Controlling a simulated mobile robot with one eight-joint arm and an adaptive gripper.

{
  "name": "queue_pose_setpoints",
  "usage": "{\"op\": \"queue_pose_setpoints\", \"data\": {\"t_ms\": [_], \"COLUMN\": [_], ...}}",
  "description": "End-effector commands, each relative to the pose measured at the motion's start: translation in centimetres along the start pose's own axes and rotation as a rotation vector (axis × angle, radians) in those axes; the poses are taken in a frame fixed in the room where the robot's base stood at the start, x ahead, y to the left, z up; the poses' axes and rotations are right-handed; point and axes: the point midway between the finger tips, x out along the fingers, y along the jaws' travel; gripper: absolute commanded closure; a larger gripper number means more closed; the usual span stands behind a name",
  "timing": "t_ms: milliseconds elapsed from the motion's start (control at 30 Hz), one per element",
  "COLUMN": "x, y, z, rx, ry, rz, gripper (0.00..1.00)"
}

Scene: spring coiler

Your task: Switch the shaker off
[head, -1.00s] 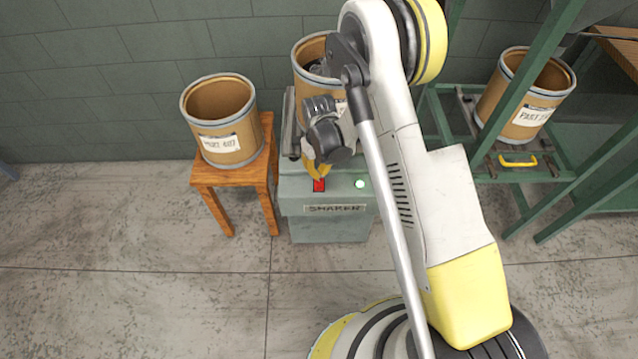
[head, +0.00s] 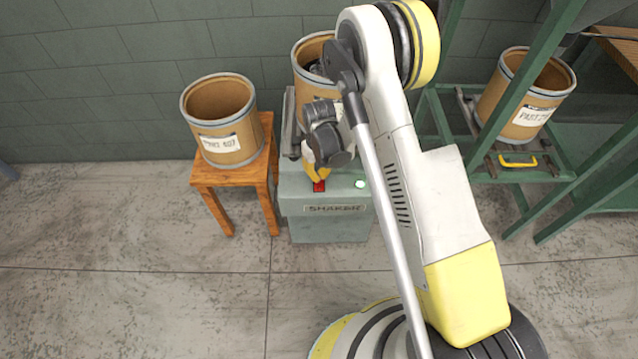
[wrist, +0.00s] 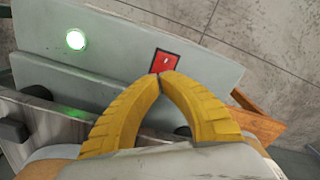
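The shaker (head: 330,229) is a grey-green box with a label on its front, standing on the floor near the wall. A red switch (head: 319,187) sits on its top near the front edge, beside a lit green lamp (head: 360,184). In the wrist view the red switch (wrist: 165,63) and the glowing green lamp (wrist: 76,40) also show. My gripper (wrist: 160,77) has its yellow fingertips together, with nothing between them. The tips lie at the near edge of the red switch; whether they touch it I cannot tell.
A drum (head: 308,50) stands on the shaker behind my arm. Another drum (head: 218,105) stands on a wooden stool (head: 232,178) to the left. A third drum (head: 540,110) stands on a green frame (head: 520,205) at the right. The floor in front is clear.

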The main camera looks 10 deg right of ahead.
Motion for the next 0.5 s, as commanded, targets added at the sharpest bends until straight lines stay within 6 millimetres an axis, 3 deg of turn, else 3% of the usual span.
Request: {"op": "queue_pose_setpoints", "data": {"t_ms": [500], "x": [0.79], "y": [0.00], "z": [0.02], "rx": [0.000], "ry": [0.000], "rz": [0.000], "gripper": [1.00]}}
